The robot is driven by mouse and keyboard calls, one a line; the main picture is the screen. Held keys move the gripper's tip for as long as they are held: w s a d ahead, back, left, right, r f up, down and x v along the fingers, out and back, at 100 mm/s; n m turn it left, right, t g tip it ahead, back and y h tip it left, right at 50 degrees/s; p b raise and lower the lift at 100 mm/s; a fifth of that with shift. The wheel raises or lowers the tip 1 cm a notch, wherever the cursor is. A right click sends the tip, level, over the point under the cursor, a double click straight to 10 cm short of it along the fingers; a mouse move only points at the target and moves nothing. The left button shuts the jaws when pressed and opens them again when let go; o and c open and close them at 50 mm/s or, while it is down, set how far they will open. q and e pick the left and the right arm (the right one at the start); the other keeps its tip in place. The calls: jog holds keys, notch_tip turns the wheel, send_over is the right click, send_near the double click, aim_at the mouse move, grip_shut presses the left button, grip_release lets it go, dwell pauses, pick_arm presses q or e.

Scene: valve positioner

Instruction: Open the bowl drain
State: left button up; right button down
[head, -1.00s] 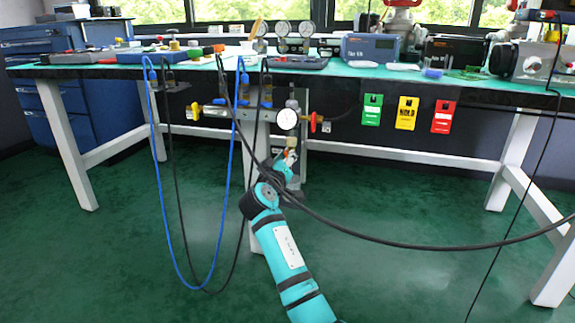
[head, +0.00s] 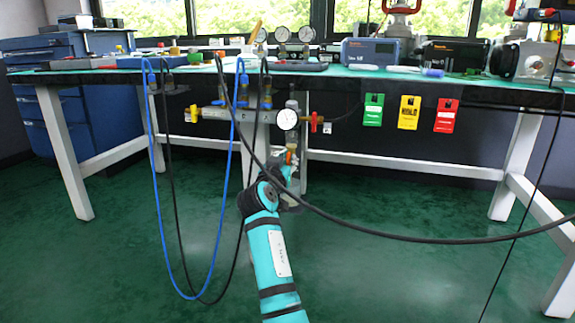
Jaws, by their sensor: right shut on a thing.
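The air filter unit with its round white gauge (head: 288,119) hangs under the front of the bench. Its bowl and the drain at its lower end are small and partly hidden by my right gripper. My right gripper (head: 291,157), at the end of the teal arm, reaches up from below to the underside of the bowl. It is shut at the drain, where a small orange patch shows. The drain's own position cannot be made out. My left gripper is not in view.
A yellow-handled valve (head: 192,115) and a red-handled valve (head: 315,123) flank the unit. A blue hose (head: 161,215) and black cables hang in loops; one black cable (head: 400,238) crosses right in front of my arm. Green, yellow and red tags (head: 409,113) hang at right.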

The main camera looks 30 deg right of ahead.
jog(key=shift+f, duration=0.15)
dwell(0.3)
jog(key=c, duration=1.7)
grip_release()
jog(key=shift+a, duration=0.1)
jog(key=v, duration=0.7)
jog(key=shift+s+a, duration=0.1)
jog(key=shift+s, duration=0.1)
